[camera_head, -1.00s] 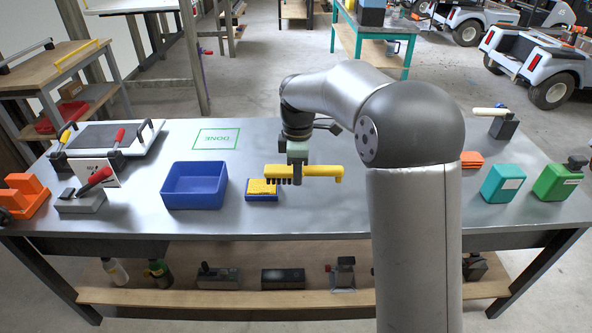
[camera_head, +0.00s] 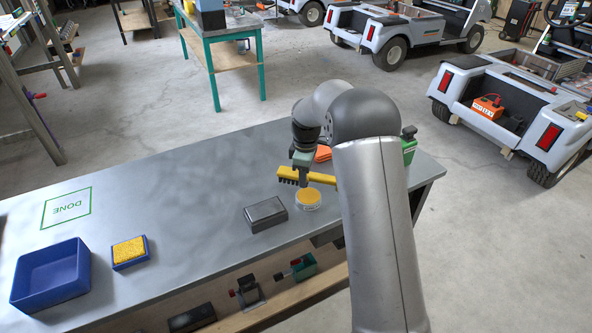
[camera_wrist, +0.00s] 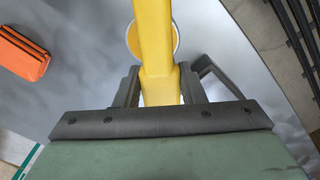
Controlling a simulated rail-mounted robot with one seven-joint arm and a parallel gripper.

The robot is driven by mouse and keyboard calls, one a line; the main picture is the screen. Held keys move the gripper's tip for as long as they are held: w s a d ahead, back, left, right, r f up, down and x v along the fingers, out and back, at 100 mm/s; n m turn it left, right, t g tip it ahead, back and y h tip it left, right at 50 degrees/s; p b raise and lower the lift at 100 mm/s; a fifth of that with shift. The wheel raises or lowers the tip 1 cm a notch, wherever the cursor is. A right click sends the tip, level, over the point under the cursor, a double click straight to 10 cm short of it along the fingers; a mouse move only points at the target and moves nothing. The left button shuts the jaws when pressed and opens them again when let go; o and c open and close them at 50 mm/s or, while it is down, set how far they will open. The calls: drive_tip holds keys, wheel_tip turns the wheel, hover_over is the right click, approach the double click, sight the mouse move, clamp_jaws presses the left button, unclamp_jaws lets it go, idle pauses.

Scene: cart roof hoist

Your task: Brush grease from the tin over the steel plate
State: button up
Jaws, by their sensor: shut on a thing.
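The brush (camera_head: 287,174) has a yellow handle and dark bristles pointing down at its left end. My gripper (camera_head: 304,175) is shut on its handle, which also shows between the fingers in the wrist view (camera_wrist: 152,50). A round, shallow tin with yellow content, apparently the grease tin (camera_head: 308,196), sits on the bench just below the gripper. In the wrist view the handle partly covers the tin (camera_wrist: 176,38). The bristles look above and left of the tin; contact cannot be told. The steel plate cannot be made out in the current views.
A dark block (camera_head: 265,214) lies just left of the tin. An orange item (camera_head: 322,153) and a green container (camera_head: 408,146) stand behind. A blue bin (camera_head: 50,278) and a blue tray with a yellow pad (camera_head: 130,253) are left. The bench around the DONE outline (camera_head: 66,208) is clear.

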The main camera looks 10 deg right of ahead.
sight(310, 196)
drive_tip(key=shift+w+d+f, duration=0.1)
drive_tip(key=shift+w+d, duration=0.05)
drive_tip(key=shift+d, duration=0.8)
drive_tip(key=shift+f, duration=0.2)
drive_tip(key=shift+f+b, duration=1.45)
drive_tip(key=shift+f, duration=0.85)
drive_tip(key=shift+f+b, duration=0.35)
drive_tip(key=shift+f, duration=0.2)
drive_tip(key=shift+r, duration=0.15)
drive_tip(key=shift+r+p, duration=2.1)
drive_tip(key=shift+r, duration=1.3)
